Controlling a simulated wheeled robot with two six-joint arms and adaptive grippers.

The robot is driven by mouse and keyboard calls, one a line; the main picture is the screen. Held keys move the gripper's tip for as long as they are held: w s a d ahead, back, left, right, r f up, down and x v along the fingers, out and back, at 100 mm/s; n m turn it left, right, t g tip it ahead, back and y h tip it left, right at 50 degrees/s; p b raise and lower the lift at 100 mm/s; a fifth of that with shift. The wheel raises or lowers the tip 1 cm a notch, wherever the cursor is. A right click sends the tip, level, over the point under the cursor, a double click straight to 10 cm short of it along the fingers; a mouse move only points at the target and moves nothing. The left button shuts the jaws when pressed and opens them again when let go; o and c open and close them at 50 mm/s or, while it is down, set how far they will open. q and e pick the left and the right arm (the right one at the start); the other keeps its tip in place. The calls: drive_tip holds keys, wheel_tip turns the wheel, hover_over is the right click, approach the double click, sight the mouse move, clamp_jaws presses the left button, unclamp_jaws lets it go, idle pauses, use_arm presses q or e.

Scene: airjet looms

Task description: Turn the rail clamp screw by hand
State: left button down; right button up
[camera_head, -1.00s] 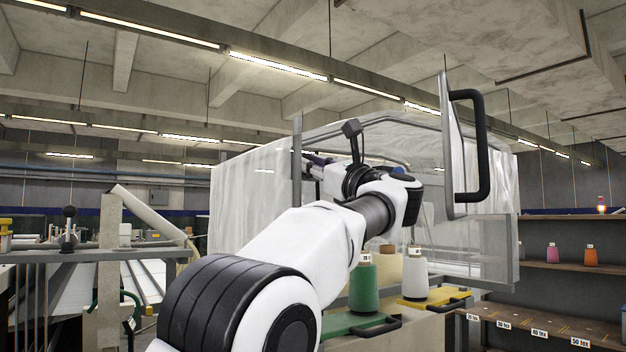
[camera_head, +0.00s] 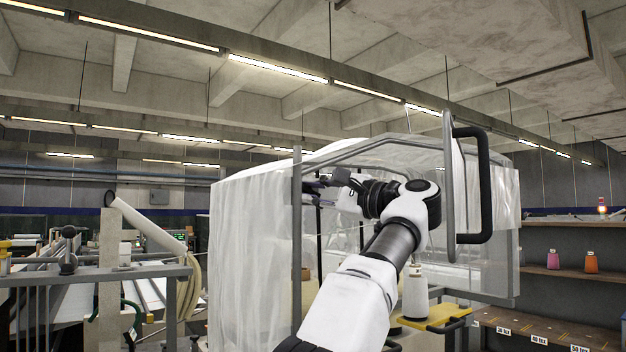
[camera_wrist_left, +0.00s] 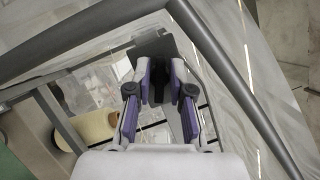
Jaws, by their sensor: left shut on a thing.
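My left gripper (camera_head: 318,184) is in front of the clear plastic cover, left of my wrist; its fingers are small and dark in the head view. In the left wrist view my left gripper (camera_wrist_left: 160,75) has its purple-lined fingers closed about a dark, narrow piece (camera_wrist_left: 158,88), seemingly the rail clamp screw. A grey flat plate (camera_wrist_left: 155,44) lies just beyond the fingertips. The fingers hide most of the dark piece, and whether it joins the plate cannot be told. My right gripper is in neither view.
A grey tube frame (camera_head: 297,235) carries the plastic cover (camera_head: 248,240) close around my arm. A black handle (camera_head: 483,185) stands to the right. A white yarn cone (camera_head: 415,295) is on a yellow tray (camera_head: 437,316) below. Shelves (camera_head: 570,275) hold cones farther right.

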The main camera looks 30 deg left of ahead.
use_arm(q)
drive_tip(key=n+p, duration=0.1)
drive_tip(key=n, duration=0.1)
drive_tip(key=n+h+p, duration=0.1)
drive_tip(key=n+p, duration=0.1)
drive_tip(key=shift+r+g+h, duration=0.15)
drive_tip(key=shift+g+h, duration=0.15)
drive_tip(key=shift+n+h+p, duration=0.5)
drive_tip(key=shift+n+p, duration=0.35)
drive_tip(key=shift+n, duration=0.25)
drive_tip(key=shift+f+n+h+p, duration=0.3)
drive_tip(key=shift+n+p, duration=0.05)
drive_tip(key=shift+n, duration=0.45)
drive_tip(key=c, duration=1.2)
unclamp_jaws()
drive_tip(key=shift+c, duration=0.2)
